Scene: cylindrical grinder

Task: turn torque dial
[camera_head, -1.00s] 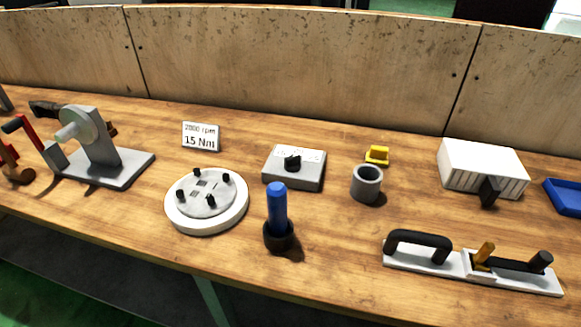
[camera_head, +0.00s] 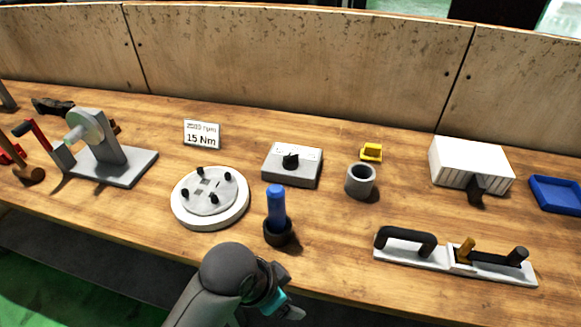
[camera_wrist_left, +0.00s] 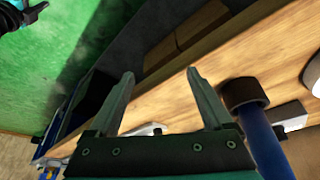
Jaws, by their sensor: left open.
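The torque dial is a black knob (camera_head: 290,160) on top of a grey box (camera_head: 287,175) with a pale top plate, in the middle of the bench in the head view. A small sign (camera_head: 202,134) reading "2000 rpm" and "15 Nm" stands to its left. My left gripper (camera_head: 292,312) is low at the bench's front edge in the head view, well short of the dial. In the left wrist view my left gripper (camera_wrist_left: 160,85) is open, with nothing between its fingers. The dial cannot be made out there.
A blue handle in a black base (camera_head: 276,212) stands between my left gripper and the dial. A round white plate with black pegs (camera_head: 236,214) is to its left. A grey cup (camera_head: 360,181) and yellow block (camera_head: 371,152) are right of the dial.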

